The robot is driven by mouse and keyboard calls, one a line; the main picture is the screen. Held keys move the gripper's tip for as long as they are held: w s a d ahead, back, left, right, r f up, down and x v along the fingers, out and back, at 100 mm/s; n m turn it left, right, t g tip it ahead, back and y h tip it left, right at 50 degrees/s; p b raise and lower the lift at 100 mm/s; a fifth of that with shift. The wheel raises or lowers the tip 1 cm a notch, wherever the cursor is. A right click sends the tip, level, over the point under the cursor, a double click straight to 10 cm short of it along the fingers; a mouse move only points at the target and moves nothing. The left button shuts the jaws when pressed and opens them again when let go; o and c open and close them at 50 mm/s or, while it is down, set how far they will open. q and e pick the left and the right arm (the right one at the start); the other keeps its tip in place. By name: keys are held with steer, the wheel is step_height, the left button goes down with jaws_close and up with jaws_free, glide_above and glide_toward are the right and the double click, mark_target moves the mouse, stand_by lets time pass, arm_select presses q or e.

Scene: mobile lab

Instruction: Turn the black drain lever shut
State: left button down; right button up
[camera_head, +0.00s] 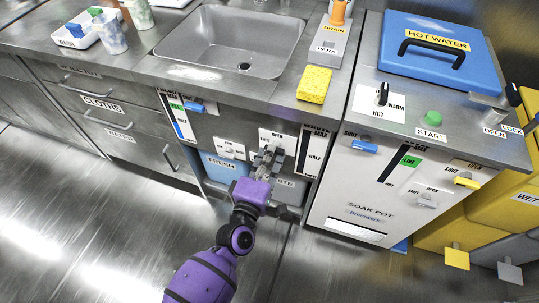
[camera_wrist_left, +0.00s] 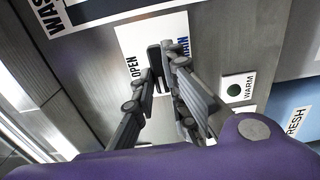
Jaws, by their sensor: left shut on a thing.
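The drain lever's white plate (camera_head: 265,133), marked OPEN, is on the front panel below the sink. In the left wrist view the plate (camera_wrist_left: 132,42) reads OPEN on one side and DRAIN on the other. My left gripper (camera_head: 268,158) reaches up to this plate; it also shows in the left wrist view (camera_wrist_left: 166,64). Its fingers are closed on the black drain lever (camera_wrist_left: 154,56). The fingers hide most of the lever, so its exact angle is hard to tell. My right gripper is not in view.
The steel sink (camera_head: 232,40) is above, with a yellow sponge (camera_head: 314,84) on the counter edge. The soak pot cabinet (camera_head: 345,190) stands to the right, with a blue lever (camera_head: 364,146). The FRESH tank (camera_head: 219,165) is left of the gripper. The floor at left is clear.

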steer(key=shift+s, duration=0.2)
arm_select(q)
steer(key=c, duration=1.8)
jaws_free()
steer(key=shift+o, duration=0.2)
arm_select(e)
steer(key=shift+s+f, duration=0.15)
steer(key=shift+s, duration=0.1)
arm_select(q)
steer(key=v, duration=1.2)
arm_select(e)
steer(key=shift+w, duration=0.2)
